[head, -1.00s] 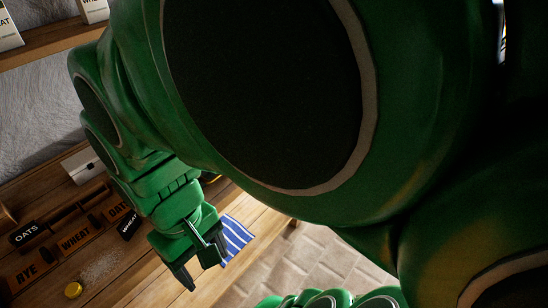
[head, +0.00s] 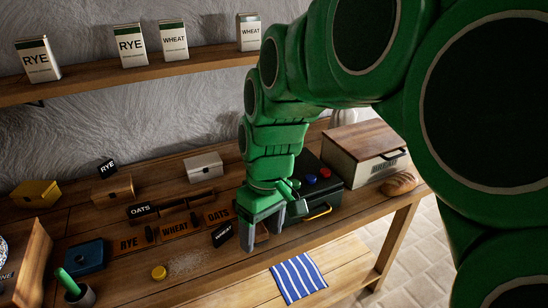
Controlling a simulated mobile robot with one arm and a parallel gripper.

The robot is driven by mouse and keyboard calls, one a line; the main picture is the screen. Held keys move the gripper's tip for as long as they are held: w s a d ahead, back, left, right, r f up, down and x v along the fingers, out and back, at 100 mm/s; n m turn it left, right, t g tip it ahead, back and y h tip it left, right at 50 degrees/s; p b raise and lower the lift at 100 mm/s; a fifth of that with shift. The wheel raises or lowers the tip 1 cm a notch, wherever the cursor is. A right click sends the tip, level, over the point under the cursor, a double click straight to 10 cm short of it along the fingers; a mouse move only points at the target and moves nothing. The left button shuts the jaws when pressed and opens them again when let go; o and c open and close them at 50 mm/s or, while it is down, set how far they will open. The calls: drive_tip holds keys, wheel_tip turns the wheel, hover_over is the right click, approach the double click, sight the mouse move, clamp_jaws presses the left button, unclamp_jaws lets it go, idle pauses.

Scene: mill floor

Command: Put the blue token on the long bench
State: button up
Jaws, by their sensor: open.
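A small round blue token (head: 310,180) lies on top of the dark case (head: 328,196), beside a red one (head: 324,173). The long bench (head: 210,262) is the wooden worktop running along the wall; the case stands near its right end. My gripper (head: 264,236) points down over the front of the bench, left of the case and apart from the blue token. Its fingers are open, with nothing seen held between them. The arm hides part of the bench behind it and the case's left side.
A wooden-topped box (head: 362,152) and a loaf (head: 400,183) stand right of the case. A striped cloth (head: 298,278) lies on the lower shelf.

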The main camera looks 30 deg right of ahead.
drive_tip(key=w+d+n+y, duration=0.1)
drive_tip(key=w+d+n, duration=0.1)
drive_tip(key=w+d, duration=0.5)
drive_tip(key=n+t, duration=0.3)
drive_tip(key=t, duration=0.1)
approach(311, 177)
drive_tip(key=d, duration=0.1)
drive_tip(key=shift+a+f+y, duration=0.15)
drive_tip(key=shift+f, duration=0.65)
drive_tip(key=shift+a+f+y, duration=0.15)
drive_tip(key=shift+f, duration=0.7)
drive_tip(key=shift+w+a+x, duration=0.15)
drive_tip(key=shift+a+x, duration=0.05)
drive_tip(key=shift+x, duration=1.1)
drive_tip(key=shift+w+a+x, duration=0.1)
drive_tip(key=shift+a+x, duration=0.05)
drive_tip(key=shift+x, duration=1.15)
drive_tip(key=shift+r, duration=0.2)
drive_tip(key=c, duration=1.2)
